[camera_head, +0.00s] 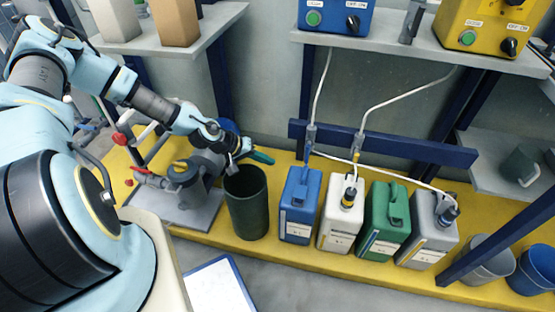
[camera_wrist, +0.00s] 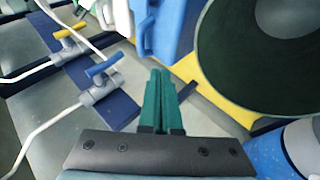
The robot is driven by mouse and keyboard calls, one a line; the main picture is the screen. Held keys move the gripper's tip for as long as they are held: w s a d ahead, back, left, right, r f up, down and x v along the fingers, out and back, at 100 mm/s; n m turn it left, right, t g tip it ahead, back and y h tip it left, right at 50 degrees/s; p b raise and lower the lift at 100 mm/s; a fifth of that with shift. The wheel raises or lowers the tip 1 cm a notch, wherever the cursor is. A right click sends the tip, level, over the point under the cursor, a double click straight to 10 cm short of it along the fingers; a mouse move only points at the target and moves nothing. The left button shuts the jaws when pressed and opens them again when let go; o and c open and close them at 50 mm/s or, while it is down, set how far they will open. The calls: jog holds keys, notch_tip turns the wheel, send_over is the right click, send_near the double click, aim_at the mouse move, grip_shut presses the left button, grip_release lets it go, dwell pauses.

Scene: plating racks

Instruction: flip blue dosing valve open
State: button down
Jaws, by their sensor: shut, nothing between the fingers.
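The blue dosing valve (camera_head: 311,132) is a grey fitting on the dark blue rail, above the blue canister, with a white hose running up from it. In the wrist view my green fingers (camera_wrist: 158,88) are together and empty, to the right of the blue lever. Nothing touches the lever.
A yellow-levered valve (camera_wrist: 70,36) sits beside it on the rail (camera_head: 420,152). The blue canister (camera_head: 298,212), white canister (camera_head: 337,224) and others stand below. A dark green bin (camera_head: 246,205) stands under my gripper. A pump (camera_head: 185,175) is at left.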

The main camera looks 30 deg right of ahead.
jog(key=shift+w+a+r, duration=0.1)
jog(key=shift+w+a, duration=0.2)
jog(key=shift+a, duration=0.4)
jog(key=shift+w+a, duration=0.25)
jog(key=shift+a, duration=0.5)
jog(key=shift+w+a+r, duration=0.1)
jog(key=shift+w+a, duration=0.2)
jog(key=shift+a, duration=0.4)
jog(key=w+a+r+n+t+y, duration=0.1)
jog(key=a+r+y, duration=0.3)
jog(key=a+r, duration=0.65)
jog(key=w+a+r+n+t+y, duration=0.1)
jog(key=a+r+y, duration=0.3)
jog(key=a+r, duration=0.65)
jog(key=s+a+r+n+t, duration=0.2)
jog(key=s+a+r+n, duration=0.3)
jog(key=a+r, duration=0.4)
notch_tip(320, 180, up, 20)
jog(key=m+p, duration=0.1)
jog(key=p, duration=1.8)
jog(key=shift+s+d+y+p, duration=0.15)
jog(key=shift+s+y+p, duration=0.2)
jog(key=shift+s+y, duration=0.05)
